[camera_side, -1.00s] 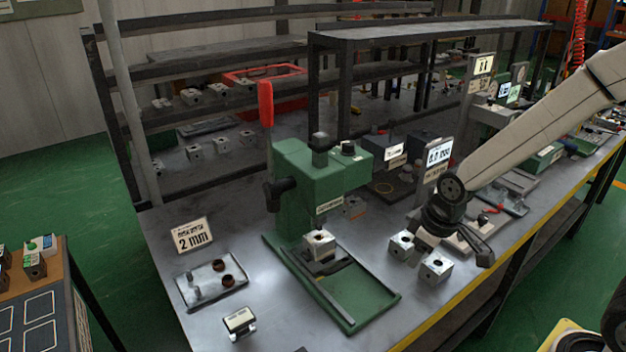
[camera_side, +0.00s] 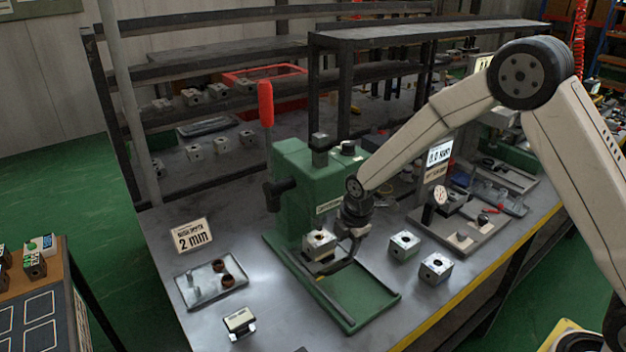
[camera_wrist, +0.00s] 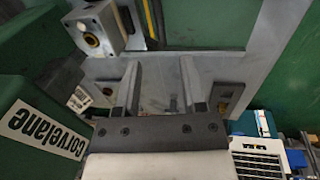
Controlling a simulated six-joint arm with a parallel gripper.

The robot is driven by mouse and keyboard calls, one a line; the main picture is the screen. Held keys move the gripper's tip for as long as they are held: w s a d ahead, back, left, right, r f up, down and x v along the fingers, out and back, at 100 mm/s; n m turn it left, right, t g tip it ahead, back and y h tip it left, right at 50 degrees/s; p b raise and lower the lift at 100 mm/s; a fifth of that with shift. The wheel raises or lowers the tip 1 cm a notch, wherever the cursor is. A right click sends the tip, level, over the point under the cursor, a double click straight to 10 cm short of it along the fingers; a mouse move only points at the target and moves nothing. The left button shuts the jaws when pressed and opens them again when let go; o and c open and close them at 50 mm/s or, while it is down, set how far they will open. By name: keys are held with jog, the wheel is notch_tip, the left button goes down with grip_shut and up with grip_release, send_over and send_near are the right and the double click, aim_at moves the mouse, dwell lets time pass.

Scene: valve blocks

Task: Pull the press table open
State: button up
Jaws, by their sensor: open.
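The green press (camera_side: 300,185) stands on the bench with a red-handled lever (camera_side: 265,103) at its left. Its dark press table (camera_side: 318,266) lies low at the front, over the green base plate (camera_side: 368,303). A metal valve block (camera_side: 319,243) sits on the table; it also shows in the wrist view (camera_wrist: 97,30). My gripper (camera_side: 346,250) is low, just right of this block and close to the table. In the wrist view my gripper (camera_wrist: 158,72) has its two fingers apart, with nothing clearly between them. Contact with the table cannot be told; my gripper partly hides it.
Two loose valve blocks (camera_side: 404,244) (camera_side: 436,268) stand to the right of the press. A gauge fixture (camera_side: 455,222) is behind them. A small tray (camera_side: 212,284) and a 2 mm sign (camera_side: 191,236) are at the left. The bench front has a yellow edge.

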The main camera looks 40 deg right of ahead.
aim_at(341, 266)
jog(key=shift+f, duration=0.2)
jog(key=shift+w+f, duration=0.25)
jog(key=shift+f, duration=1)
jog(key=shift+w+f, duration=0.25)
jog(key=shift+f, duration=0.95)
jog(key=shift+w+f, duration=0.25)
jog(key=shift+f, duration=1)
grip_shut()
